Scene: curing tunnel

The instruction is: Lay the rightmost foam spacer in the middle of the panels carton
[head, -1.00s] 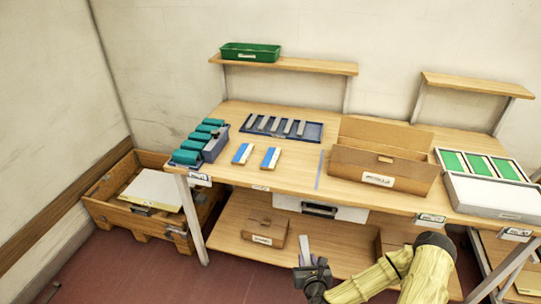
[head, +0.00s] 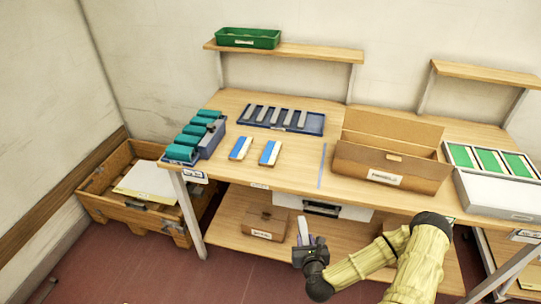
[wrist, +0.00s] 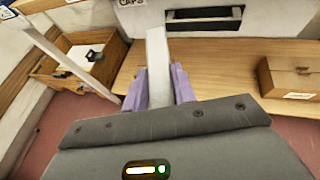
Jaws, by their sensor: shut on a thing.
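My gripper (head: 306,243) is shut on a pale grey foam spacer (wrist: 157,62), which stands up lengthwise between the purple fingers in the wrist view. In the head view the gripper is in front of the table, below the tabletop edge. The panels carton (head: 382,183) is a brown open box with a raised back flap, on the tabletop to the right and above my gripper. Its inside is mostly hidden behind the front wall. Several grey spacers lie in a blue tray (head: 316,125) at the back of the table, with bare room at the tray's right end.
Two blue-and-white blocks (head: 269,153) lie left of a blue line (head: 322,165). A rack of teal pieces (head: 211,142) stands at the left end. A white tray with green panels (head: 510,196) is right of the carton. A small carton (head: 265,223) sits on the lower shelf.

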